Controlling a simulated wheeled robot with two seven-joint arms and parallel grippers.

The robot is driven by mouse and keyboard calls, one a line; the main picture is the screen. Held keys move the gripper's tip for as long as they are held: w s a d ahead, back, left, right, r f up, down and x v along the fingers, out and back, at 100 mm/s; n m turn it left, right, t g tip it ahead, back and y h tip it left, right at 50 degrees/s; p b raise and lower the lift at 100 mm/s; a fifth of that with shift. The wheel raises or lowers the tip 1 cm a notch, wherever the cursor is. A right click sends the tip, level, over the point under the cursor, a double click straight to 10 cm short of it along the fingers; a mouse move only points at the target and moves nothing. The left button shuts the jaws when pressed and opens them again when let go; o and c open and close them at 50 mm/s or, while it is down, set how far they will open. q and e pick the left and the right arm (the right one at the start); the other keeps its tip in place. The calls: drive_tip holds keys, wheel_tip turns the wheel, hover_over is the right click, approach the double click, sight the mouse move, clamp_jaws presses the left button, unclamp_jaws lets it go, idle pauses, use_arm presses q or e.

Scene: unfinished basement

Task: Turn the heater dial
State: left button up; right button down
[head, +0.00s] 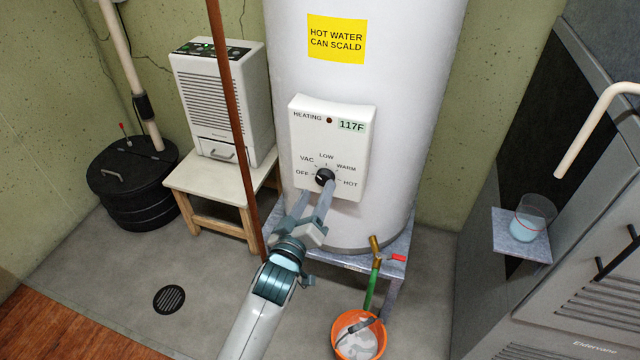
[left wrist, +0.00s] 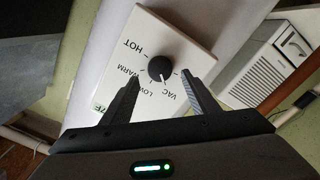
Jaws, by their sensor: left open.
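The heater dial (head: 325,176) is a small black knob on the white control panel (head: 340,134) of the water heater (head: 415,110). Labels around it read OFF, VAC, LOW, WARM and HOT. The display reads 117F beside the word HEATING and a dark red lamp. My left gripper (head: 314,196) is open and empty, just below the dial in the head view. In the left wrist view the dial (left wrist: 160,69) shows between and just beyond the two fingertips; I see no contact. Its pale mark seems to point toward the LOW–VAC side. My right gripper is out of view.
A thin brown pipe (head: 232,100) stands left of the heater, near my left arm. A dehumidifier (head: 222,100) sits on a stool (head: 205,182). An orange bucket (head: 345,350) and green hose (head: 372,285) are below. A grey cabinet (head: 590,240) is at right.

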sight(323, 180)
use_arm(q)
drive_tip(key=shift+x, duration=1.95)
drive_tip(key=c, duration=1)
